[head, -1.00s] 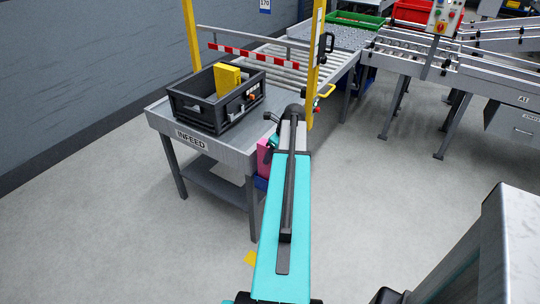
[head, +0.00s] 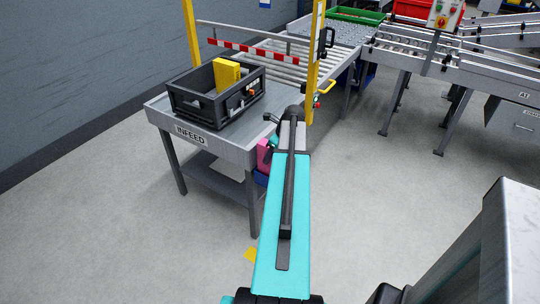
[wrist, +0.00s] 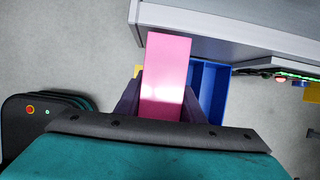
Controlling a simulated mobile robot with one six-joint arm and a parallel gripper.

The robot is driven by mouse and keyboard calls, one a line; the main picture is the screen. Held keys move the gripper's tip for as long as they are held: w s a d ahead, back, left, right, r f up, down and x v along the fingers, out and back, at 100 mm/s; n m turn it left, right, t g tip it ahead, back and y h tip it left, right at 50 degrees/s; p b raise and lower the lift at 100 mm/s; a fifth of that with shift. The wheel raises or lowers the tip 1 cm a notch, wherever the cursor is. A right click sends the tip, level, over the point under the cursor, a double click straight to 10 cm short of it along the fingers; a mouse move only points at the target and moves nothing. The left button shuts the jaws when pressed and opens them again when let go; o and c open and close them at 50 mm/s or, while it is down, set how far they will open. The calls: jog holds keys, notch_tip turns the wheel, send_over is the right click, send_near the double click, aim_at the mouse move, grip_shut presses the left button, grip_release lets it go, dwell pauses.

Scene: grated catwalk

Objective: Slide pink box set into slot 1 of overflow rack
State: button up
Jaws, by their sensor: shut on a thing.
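The pink box set (wrist: 166,72) stands out from my gripper (wrist: 160,108) in the wrist view. The dark fingers are shut on it, one along each side. In the head view only a small part of the pink box set (head: 264,153) shows beside my arm, at the right end of the infeed table; my arm hides the gripper there. A blue open container (wrist: 212,88) with an inner divider is just right of the box in the wrist view. I cannot tell whether it belongs to the overflow rack, and no slot number is readable.
The grey INFEED table (head: 228,150) carries a black crate (head: 205,118) with a yellow box (head: 227,74) in it. The table's edge is close to the box in the wrist view. A yellow post (head: 314,70) and roller conveyors (head: 490,65) stand behind.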

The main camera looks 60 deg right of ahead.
jog(key=shift+f+b, duration=0.35)
jog(key=shift+f, duration=1.05)
jog(key=o, duration=1.8)
jog(key=shift+o, duration=0.2)
jog(key=shift+r, duration=0.1)
jog(key=shift+r+p, duration=3.15)
jog(key=shift+r, duration=0.75)
